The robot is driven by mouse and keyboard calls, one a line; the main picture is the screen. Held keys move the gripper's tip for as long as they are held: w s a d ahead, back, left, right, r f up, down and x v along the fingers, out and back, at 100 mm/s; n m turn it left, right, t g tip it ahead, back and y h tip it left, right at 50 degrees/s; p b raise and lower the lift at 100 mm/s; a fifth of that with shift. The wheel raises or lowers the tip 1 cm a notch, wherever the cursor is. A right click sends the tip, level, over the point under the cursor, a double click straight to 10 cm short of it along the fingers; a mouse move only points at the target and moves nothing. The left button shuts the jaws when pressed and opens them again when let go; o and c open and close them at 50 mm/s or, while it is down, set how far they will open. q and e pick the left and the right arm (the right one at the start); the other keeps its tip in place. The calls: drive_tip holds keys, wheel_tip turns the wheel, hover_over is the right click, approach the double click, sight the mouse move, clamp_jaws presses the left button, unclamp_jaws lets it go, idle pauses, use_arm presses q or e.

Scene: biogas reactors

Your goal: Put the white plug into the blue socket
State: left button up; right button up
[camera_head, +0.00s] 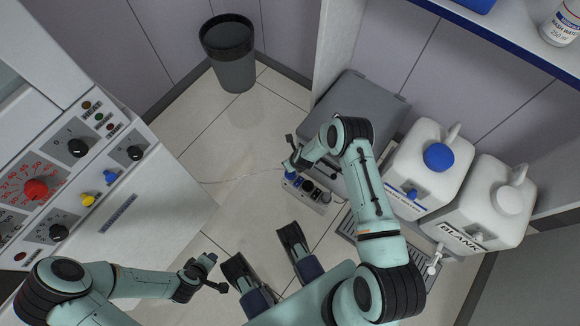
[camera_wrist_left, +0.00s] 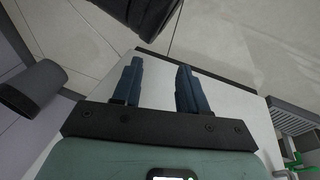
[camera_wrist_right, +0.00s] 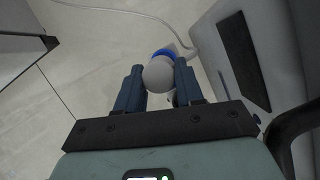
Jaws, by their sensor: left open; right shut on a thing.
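My right gripper (camera_head: 292,166) is low over the floor at the back left end of a grey socket block (camera_head: 312,196) with blue and black parts. In the right wrist view, its fingers (camera_wrist_right: 159,88) are shut on the white plug (camera_wrist_right: 157,76), its rounded end towards the camera. A blue ring (camera_wrist_right: 163,53) shows just beyond the plug. I cannot tell whether it belongs to the plug or the socket, nor whether the plug is seated. My left gripper (camera_head: 212,273) is open and empty, with parted fingers (camera_wrist_left: 158,82) in the left wrist view, away from the block.
A thin pale cable (camera_wrist_right: 150,14) runs across the floor by the plug. A grey case (camera_head: 375,98) stands behind the right gripper. White canisters (camera_head: 425,165) stand at the right. A control panel (camera_head: 60,185) is at the left, a dark bin (camera_head: 235,70) at the back.

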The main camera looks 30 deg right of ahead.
wheel_tip(320, 180, down, 4)
drive_tip(key=shift+f+b, duration=0.1)
drive_tip(key=shift+b, duration=0.4)
wheel_tip(320, 180, down, 5)
drive_tip(key=shift+f+b, duration=0.1)
drive_tip(key=shift+b, duration=0.9)
use_arm(q)
drive_tip(key=s+a+f+g, duration=0.1)
drive_tip(key=s+f+g, duration=0.1)
drive_tip(key=s+f, duration=0.3)
drive_tip(key=shift+s+f, duration=0.3)
drive_tip(key=shift+f, duration=0.05)
drive_tip(key=shift+a, duration=0.1)
use_arm(e)
drive_tip(key=shift+f+b, duration=0.3)
drive_tip(key=shift+f, duration=0.05)
drive_tip(key=o, duration=1.1)
drive_tip(key=shift+c, duration=0.2)
use_arm(q)
drive_tip(key=shift+s+f+g, duration=0.3)
drive_tip(key=shift+s+f, duration=0.15)
drive_tip(key=shift+s, duration=0.25)
use_arm(e)
drive_tip(key=shift+r, duration=0.1)
